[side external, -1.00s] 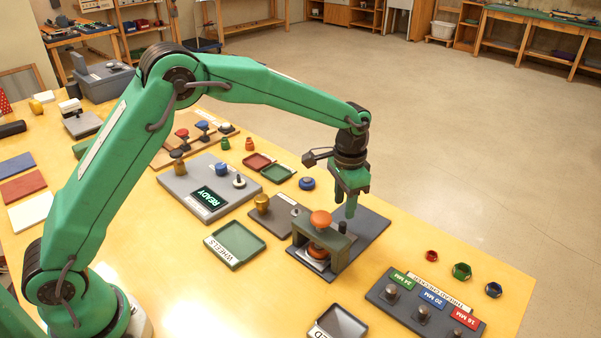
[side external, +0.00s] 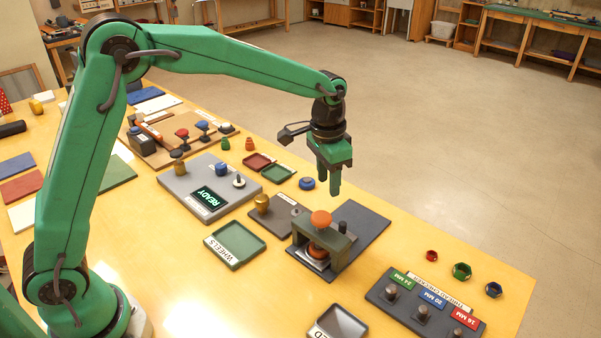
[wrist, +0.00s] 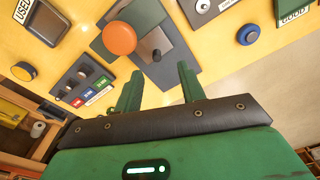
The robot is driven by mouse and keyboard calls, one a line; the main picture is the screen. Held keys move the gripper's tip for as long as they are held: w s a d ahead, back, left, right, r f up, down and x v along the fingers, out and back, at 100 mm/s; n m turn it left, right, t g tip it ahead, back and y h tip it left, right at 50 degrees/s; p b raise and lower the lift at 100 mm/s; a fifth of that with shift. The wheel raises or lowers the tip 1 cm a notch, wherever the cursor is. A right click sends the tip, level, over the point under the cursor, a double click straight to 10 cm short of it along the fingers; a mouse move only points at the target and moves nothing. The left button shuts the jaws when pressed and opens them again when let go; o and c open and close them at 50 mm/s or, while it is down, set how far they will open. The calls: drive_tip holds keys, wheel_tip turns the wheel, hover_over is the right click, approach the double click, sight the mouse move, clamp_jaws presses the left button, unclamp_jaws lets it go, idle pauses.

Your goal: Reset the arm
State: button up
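My green arm reaches over the yellow bench from the left of the side view. My gripper (side external: 331,188) points down above the bench, behind the small press with the orange knob (side external: 320,218) and clear of it. In the wrist view my gripper (wrist: 160,88) shows two green fingers standing apart with nothing between them. The press's orange knob (wrist: 119,39) and the dark post (wrist: 156,55) beside it lie beyond the fingers there.
The press stands on a dark plate (side external: 362,228). A grey console (side external: 178,188) reading READY, a green WHEELS tray (side external: 238,255) and a thread checker block (side external: 405,310) are around it. Loose coloured nuts (side external: 462,271) lie at the right. Open floor lies beyond the bench.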

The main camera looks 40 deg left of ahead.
drive_tip(key=s+a+r+n+t, duration=0.2)
drive_tip(key=s+a+r, duration=0.35)
drive_tip(key=s, duration=0.35)
drive_tip(key=s+a+r+n+t, duration=0.1)
drive_tip(key=s+a+r, duration=0.4)
drive_tip(key=s, duration=0.4)
drive_tip(key=s+a+f+n+t, duration=0.1)
drive_tip(key=s, duration=0.8)
drive_tip(key=shift+s+a+n+t, duration=0.15)
drive_tip(key=shift+n+t, duration=0.15)
drive_tip(key=shift+t, duration=0.1)
